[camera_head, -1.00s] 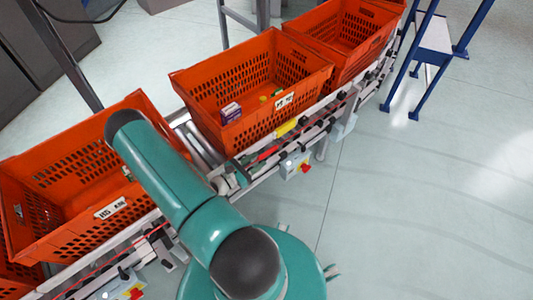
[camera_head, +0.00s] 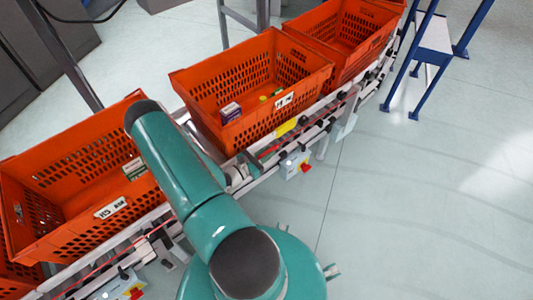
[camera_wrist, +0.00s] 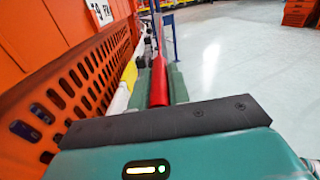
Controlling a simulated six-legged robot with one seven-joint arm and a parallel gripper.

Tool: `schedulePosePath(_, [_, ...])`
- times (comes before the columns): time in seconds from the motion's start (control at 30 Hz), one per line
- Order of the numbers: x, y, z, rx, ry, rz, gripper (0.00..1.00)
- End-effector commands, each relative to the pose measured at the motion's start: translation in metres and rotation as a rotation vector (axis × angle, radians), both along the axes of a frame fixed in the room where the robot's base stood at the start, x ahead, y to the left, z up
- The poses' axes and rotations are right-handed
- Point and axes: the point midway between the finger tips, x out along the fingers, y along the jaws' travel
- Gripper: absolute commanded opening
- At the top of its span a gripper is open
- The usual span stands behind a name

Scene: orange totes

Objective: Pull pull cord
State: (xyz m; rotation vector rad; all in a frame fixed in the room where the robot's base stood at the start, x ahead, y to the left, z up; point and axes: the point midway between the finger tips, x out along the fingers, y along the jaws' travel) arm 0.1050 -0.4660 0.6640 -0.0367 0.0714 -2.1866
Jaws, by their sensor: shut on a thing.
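The red pull cord (camera_wrist: 159,82) shows in the wrist view as a thick red length between the two green fingers of my gripper (camera_wrist: 160,88). My gripper is shut on it, beside the slotted wall of an orange tote. In the head view, the cord (camera_head: 270,154) is a thin red line along the conveyor's side rail. My teal arm hides part of the cord's run there. The gripper's hold is not clear in the head view.
Orange totes stand in a row on the conveyor, including a near one (camera_head: 85,150) and a middle one (camera_head: 215,85), with small items inside. A grey switch box with a red knob (camera_head: 297,164) hangs at the rail. A blue-legged stand (camera_head: 433,45) is beyond. The floor at right is clear.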

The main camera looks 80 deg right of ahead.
Motion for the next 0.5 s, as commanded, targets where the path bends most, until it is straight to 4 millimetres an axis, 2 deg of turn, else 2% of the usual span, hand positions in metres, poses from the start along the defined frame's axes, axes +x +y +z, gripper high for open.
schedulePosePath(0.13, [-0.005,0.005,-0.001,0.002,0.002,0.002,0.00])
schedulePosePath(0.33, [-0.036,0.027,-0.001,0.004,0.007,0.003,0.00])
schedulePosePath(0.5, [-0.050,0.036,0.000,0.002,0.002,-0.001,0.00])
